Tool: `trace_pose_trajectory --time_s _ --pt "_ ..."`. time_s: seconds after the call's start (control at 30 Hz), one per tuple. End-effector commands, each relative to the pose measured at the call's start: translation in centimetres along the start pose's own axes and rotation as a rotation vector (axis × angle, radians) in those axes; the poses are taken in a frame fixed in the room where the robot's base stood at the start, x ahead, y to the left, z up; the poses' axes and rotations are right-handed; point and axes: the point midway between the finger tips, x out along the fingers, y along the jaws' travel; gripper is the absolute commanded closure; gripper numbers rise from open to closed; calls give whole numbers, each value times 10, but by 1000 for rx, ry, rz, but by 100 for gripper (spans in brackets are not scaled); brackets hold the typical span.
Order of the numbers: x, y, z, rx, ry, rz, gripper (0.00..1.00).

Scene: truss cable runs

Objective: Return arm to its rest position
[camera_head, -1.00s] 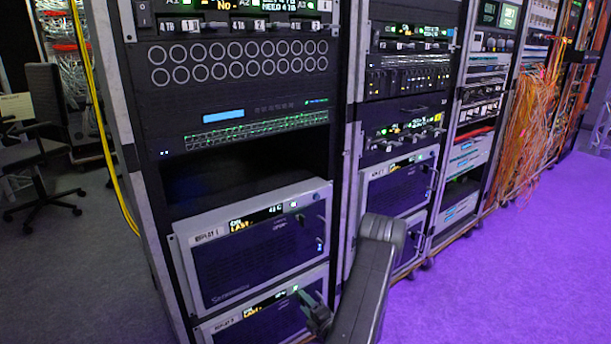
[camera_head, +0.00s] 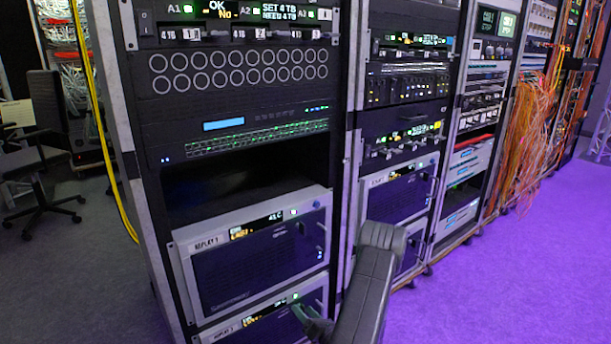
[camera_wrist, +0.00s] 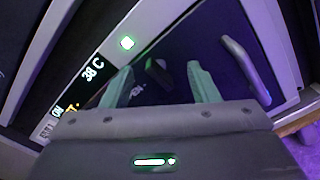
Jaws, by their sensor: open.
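My arm (camera_head: 368,285) rises from the bottom edge of the head view and is bent in front of the racks. My gripper (camera_head: 310,318) shows at the bottom of the head view, low before the lower replay unit (camera_head: 262,325). In the wrist view my gripper (camera_wrist: 160,85) has its two pale green fingers spread apart with nothing held between them. Behind the fingers are a dark front panel, a small display (camera_wrist: 90,75) reading 38 C, a lit green-white button (camera_wrist: 127,43) and a metal handle (camera_wrist: 245,70).
The rack (camera_head: 130,130) stands directly ahead, with an upper replay unit (camera_head: 250,265) and a dark empty bay above it. More racks run back to the right, with hanging orange cables (camera_head: 535,130). A chair (camera_head: 38,150) stands at left. Purple-lit floor (camera_head: 530,270) is clear at right.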

Motion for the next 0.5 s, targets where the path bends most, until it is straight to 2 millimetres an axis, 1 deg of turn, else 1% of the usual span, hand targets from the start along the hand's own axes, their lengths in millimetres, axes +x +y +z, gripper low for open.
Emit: trace_pose_trajectory --time_s 0.5 --pt "0 1 1 -419 0 0 45"
